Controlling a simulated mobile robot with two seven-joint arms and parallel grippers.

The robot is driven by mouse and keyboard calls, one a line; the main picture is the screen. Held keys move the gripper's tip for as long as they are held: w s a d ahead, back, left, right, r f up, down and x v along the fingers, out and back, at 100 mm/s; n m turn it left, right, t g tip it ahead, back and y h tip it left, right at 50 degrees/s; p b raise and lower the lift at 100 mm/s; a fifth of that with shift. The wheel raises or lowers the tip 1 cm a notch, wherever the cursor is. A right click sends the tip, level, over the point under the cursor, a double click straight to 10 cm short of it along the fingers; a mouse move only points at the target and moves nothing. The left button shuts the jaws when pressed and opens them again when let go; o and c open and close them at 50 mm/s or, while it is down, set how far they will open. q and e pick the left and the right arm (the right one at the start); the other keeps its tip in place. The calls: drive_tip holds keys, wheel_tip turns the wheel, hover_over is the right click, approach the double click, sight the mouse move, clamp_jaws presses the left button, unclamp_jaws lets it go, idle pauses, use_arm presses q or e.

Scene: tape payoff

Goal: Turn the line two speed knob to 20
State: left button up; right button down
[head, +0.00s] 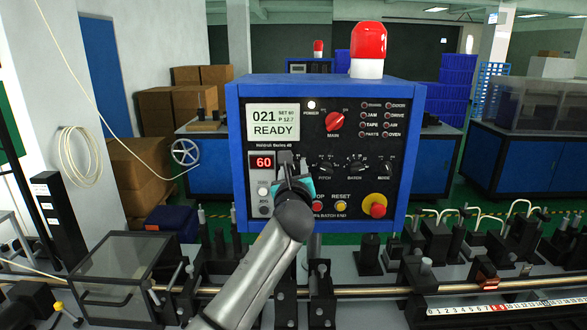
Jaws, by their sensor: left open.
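A blue-framed control box (240,140) with a black panel faces me. Its pale screen (273,122) reads 021, SET 60, P 12.7, READY. A red number display (263,162) reads 60. My left gripper (291,160) is open, in front of the panel just right of the red display. It hides the panel area behind it; I cannot tell whether a knob is between its fingers. A red knob marked MAIN (334,121) and small black knobs marked PITCH (326,168), BATCH (357,167) and MODE (385,168) show to its right. No line two label is readable. My right gripper is out of view.
A red emergency button (377,206) and a yellow RESET button (341,206) sit low on the panel. A red beacon (368,42) tops the box. A rail with black clamps (320,290) and a ruler (500,309) runs below. A clear-sided bin (118,272) stands at left.

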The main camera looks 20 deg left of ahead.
use_arm(q)
drive_tip(key=shift+w+a, duration=0.15)
drive_tip(key=shift+w, duration=0.25)
drive_tip(key=shift+c, duration=0.3)
clamp_jaws()
